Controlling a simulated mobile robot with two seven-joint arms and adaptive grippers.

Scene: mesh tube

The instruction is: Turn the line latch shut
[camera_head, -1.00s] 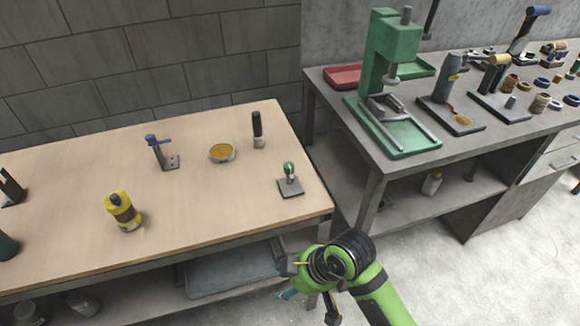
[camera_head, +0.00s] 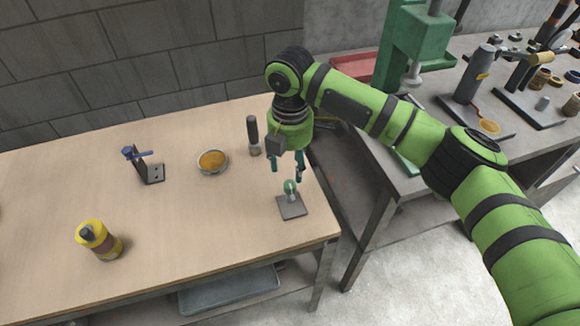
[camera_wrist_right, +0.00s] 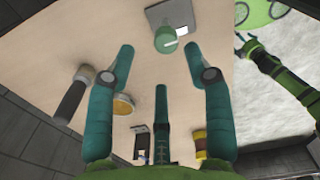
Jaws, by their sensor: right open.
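A small green-topped latch (camera_head: 290,187) stands on a square grey plate (camera_head: 291,208) near the table's right front corner. I take it to be the line latch. In the right wrist view, its round green top (camera_wrist_right: 165,40) shows beyond my fingers, with the plate (camera_wrist_right: 158,14) under it. My right gripper (camera_head: 287,167) points down just above the latch, its teal fingers apart. In the right wrist view the gripper (camera_wrist_right: 158,50) is empty between its spread fingers. A green arm of mine at the right of that view ends in what looks like my left gripper (camera_wrist_right: 243,43), too small to read.
On the table stand a dark-handled tool (camera_head: 253,135), a round dish of orange stuff (camera_head: 212,161), a blue-handled bracket (camera_head: 147,168) and a yellow bottle (camera_head: 100,240). A grey bench with a green press (camera_head: 420,38) is at right. The table's front middle is clear.

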